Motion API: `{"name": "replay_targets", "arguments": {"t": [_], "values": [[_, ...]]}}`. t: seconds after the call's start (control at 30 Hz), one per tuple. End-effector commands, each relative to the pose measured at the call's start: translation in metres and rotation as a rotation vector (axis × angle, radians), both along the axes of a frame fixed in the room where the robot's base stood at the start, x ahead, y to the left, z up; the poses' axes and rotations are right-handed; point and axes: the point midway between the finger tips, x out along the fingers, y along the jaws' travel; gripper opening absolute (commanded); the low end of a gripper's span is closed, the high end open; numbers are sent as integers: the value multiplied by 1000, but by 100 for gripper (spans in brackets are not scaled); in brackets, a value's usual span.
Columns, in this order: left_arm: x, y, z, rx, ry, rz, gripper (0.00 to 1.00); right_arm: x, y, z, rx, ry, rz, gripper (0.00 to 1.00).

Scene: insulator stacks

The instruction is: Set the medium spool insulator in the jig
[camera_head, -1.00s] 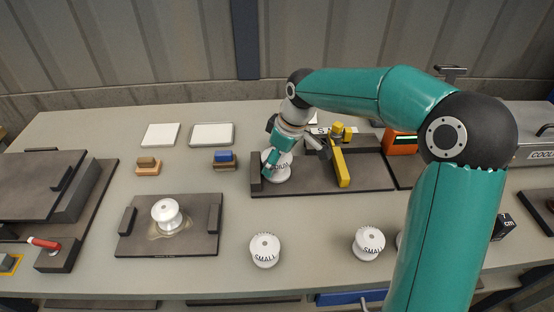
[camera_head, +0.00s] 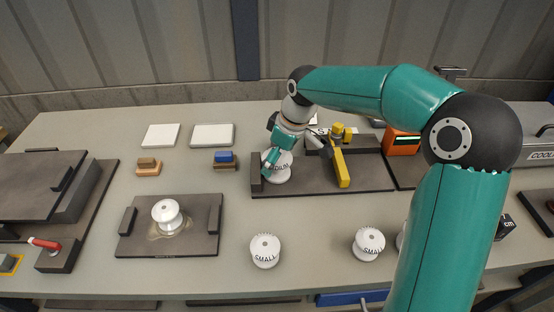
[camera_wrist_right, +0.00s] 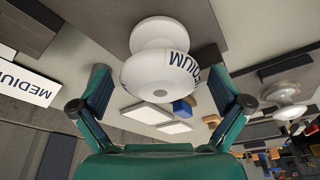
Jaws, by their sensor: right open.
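The medium spool insulator (camera_head: 282,174) is white, with MEDIUM printed on its rim. It stands upright on the dark plate of the jig (camera_head: 300,190), beside the block at the plate's left end. My right gripper (camera_head: 276,157) is at the spool, partly covering it in the head view. In the right wrist view the spool (camera_wrist_right: 155,72) lies ahead of the open fingers (camera_wrist_right: 163,88), with space on both sides; no finger grips it. The jig's yellow lever (camera_head: 340,166) is to the right of the spool. My left gripper is out of view.
Two spools marked SMALL (camera_head: 265,251) (camera_head: 368,243) stand on the front of the bench. Another white spool (camera_head: 167,214) sits on a dark plate with a wet-looking patch. Blocks and white trays (camera_head: 212,135) lie behind. Open bench lies between the two plates.

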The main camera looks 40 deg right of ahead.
Motion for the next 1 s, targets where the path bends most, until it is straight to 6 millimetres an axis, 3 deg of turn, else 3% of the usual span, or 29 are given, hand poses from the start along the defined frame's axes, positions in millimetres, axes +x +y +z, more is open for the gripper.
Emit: {"name": "replay_targets", "arguments": {"t": [0.5, 0.7, 1.0], "values": [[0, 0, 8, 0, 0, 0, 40, -23, -11, 92, 0, -3, 1, 100], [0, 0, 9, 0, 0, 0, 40, -27, -13, 107, 0, -1, 0, 100], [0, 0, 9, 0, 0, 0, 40, -28, -13, 108, 0, 0, -1, 100]]}}
